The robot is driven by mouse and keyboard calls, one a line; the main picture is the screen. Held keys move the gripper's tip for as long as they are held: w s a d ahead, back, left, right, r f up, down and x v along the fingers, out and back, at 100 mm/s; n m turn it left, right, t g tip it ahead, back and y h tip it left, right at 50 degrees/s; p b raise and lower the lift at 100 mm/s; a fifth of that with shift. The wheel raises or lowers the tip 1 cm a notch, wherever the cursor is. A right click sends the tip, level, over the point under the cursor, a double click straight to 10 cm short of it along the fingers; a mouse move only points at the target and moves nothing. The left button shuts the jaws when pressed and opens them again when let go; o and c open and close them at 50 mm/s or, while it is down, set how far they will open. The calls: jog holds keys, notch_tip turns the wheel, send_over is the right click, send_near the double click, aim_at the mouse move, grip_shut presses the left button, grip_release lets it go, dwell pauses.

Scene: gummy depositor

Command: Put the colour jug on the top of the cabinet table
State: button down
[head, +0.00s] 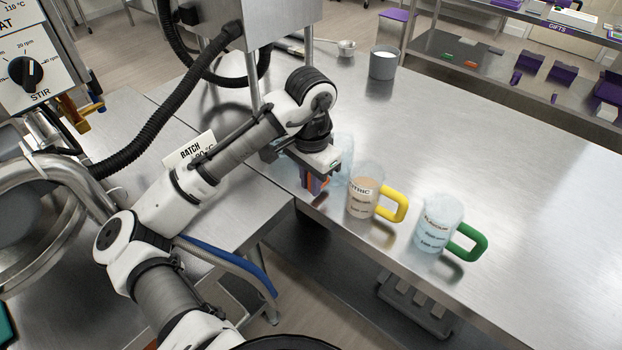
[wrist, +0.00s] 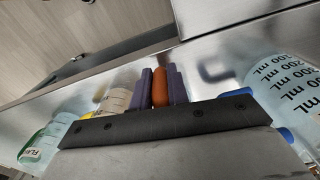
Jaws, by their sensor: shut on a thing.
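My gripper (head: 316,187) points down at the near edge of the long steel table (head: 470,165). In the wrist view its purple fingers (wrist: 159,88) are shut on an orange piece, which looks like the handle of the colour jug (wrist: 160,84). A clear jug body (head: 343,158) shows just behind my gripper in the head view, partly hidden; I cannot read its label. I cannot tell whether the held jug touches the table, or which surface is the cabinet table.
The citric jug (head: 363,195) with yellow handle and the flavour jug (head: 436,225) with green handle stand to the right. A clear jug (wrist: 280,88) is close at the wrist view's right. A grey cup (head: 383,64) stands behind. The table's right part is clear.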

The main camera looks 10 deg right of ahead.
jog(key=shift+f, duration=0.15)
jog(key=c, duration=1.4)
grip_release()
jog(key=shift+o, duration=0.2)
notch_tip(320, 180, up, 12)
jog(key=shift+r+b, duration=0.2)
jog(key=shift+b, duration=0.3)
